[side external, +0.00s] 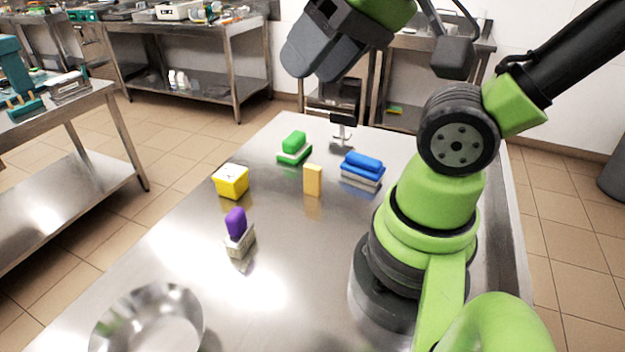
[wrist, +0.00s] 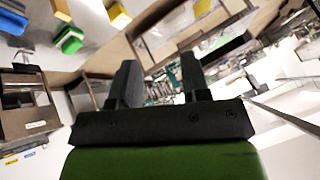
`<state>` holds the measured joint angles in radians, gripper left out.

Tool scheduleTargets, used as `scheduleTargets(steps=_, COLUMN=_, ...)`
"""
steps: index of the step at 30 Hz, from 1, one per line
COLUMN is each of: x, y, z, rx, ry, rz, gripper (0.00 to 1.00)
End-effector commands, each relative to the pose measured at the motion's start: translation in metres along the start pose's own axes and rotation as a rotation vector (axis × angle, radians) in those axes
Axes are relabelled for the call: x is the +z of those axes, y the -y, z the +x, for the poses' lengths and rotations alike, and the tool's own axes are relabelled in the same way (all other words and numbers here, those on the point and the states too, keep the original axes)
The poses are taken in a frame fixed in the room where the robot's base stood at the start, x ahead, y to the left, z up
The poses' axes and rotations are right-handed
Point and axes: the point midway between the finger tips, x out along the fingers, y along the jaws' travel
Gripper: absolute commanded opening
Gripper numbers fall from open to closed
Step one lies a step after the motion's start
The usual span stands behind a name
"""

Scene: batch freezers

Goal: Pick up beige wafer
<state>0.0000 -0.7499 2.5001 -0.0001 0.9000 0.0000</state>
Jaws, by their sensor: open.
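The beige wafer (side external: 312,180) is a small upright tan block standing on the steel table in the side external view. It stands between a yellow cube and a blue-topped block. My gripper (side external: 318,62) is high above the far part of the table, well apart from the wafer. In the wrist view my gripper (wrist: 160,78) shows two dark fingers spread apart with nothing between them.
On the steel table (side external: 290,285) stand a yellow cube (side external: 231,181), a green block (side external: 294,142), a blue block (side external: 364,161) and a purple block (side external: 236,222), the last three on pale blocks. A metal bowl (side external: 148,322) is at the front left.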

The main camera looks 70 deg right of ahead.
Motion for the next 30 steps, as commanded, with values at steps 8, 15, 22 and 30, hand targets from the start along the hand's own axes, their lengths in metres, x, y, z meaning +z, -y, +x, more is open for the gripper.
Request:
scheduleTargets(steps=8, x=0.0, y=0.0, z=0.0, rx=0.0, ry=0.0, rz=0.0, gripper=0.47)
scheduleTargets(steps=15, x=0.0, y=0.0, z=0.0, rx=0.001, ry=0.001, rz=0.0, gripper=0.47)
scheduleTargets(steps=22, x=-0.022, y=-0.015, z=0.022, rx=0.101, ry=0.06, rz=-0.036, gripper=0.47)
scheduleTargets(steps=30, x=-0.057, y=-0.079, z=0.087, rx=0.278, ry=0.261, rz=-0.148, gripper=0.47)
